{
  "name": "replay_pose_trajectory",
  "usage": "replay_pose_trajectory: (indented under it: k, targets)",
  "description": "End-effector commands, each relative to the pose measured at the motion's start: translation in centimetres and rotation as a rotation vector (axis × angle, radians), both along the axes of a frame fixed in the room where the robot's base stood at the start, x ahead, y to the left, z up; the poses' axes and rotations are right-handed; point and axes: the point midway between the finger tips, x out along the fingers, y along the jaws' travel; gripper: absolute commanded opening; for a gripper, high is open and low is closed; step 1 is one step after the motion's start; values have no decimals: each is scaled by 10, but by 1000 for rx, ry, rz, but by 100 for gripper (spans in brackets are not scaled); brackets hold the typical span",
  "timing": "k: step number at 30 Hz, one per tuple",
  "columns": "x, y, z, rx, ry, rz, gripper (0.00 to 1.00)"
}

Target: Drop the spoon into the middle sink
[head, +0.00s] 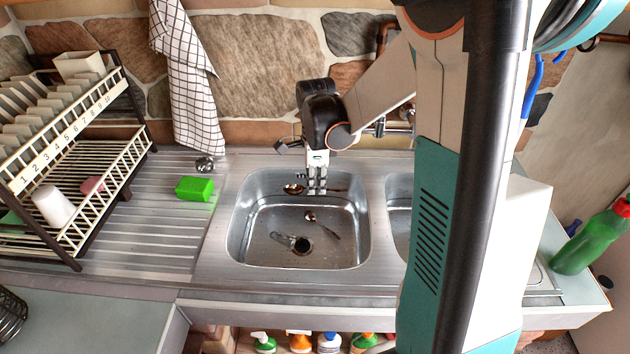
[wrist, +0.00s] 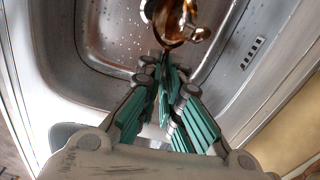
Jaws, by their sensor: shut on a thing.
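The spoon (head: 293,189) has a shiny brown bowl and hangs at the back of the sink with its bowl left of my fingers. In the wrist view the spoon (wrist: 172,22) shows as a glossy copper-brown shape at the fingertips. My gripper (head: 317,188) points down and is shut on the spoon, over the rear part of the steel sink (head: 262,215). It also shows in the wrist view (wrist: 164,65), fingers together. A second spoon-like shape (head: 311,216) shows on the sink floor; I cannot tell if it is a reflection. Another sink (head: 397,215) is mostly hidden behind my arm.
A green sponge (head: 195,189) lies on the ribbed drainboard (head: 150,220) at left. A dish rack (head: 75,175) with dishes stands at far left. A checked towel (head: 190,85) hangs behind. A green bottle (head: 592,238) stands at right. A dark drain (head: 303,246) shows in the sink.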

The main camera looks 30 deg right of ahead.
Motion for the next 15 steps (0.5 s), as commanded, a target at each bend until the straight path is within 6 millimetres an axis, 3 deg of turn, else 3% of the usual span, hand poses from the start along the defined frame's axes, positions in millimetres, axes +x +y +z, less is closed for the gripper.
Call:
replay_pose_trajectory:
  k: [15]
  targets:
    - [0, 0, -53, 0, 0, -1, 0]
